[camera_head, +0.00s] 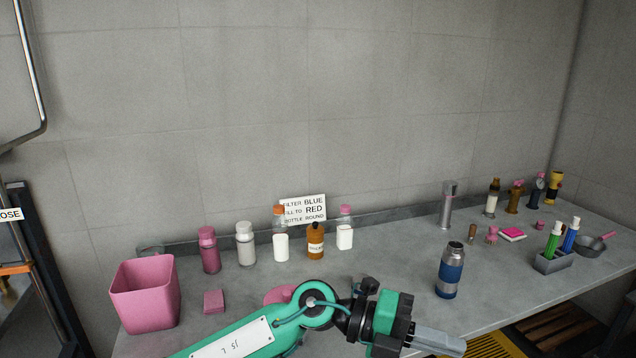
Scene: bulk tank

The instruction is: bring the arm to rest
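My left arm comes in at the bottom left and reaches right across the front of the grey counter (395,270). Its gripper (440,342) is at the bottom, pointing right, by the counter's front edge. The grey fingers lie nearly in line from this side, so their gap cannot be judged. Nothing is seen held in them. A blue and steel bottle (450,272) stands upright on the counter behind the gripper, apart from it. My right gripper is not in view.
A pink bin (146,294) and pink block (214,301) are at the left. Several bottles, including an amber one (315,241), stand by a sign (303,208) at the back. A tap (447,205), a grey marker holder (552,264) and a pan (590,246) are further right.

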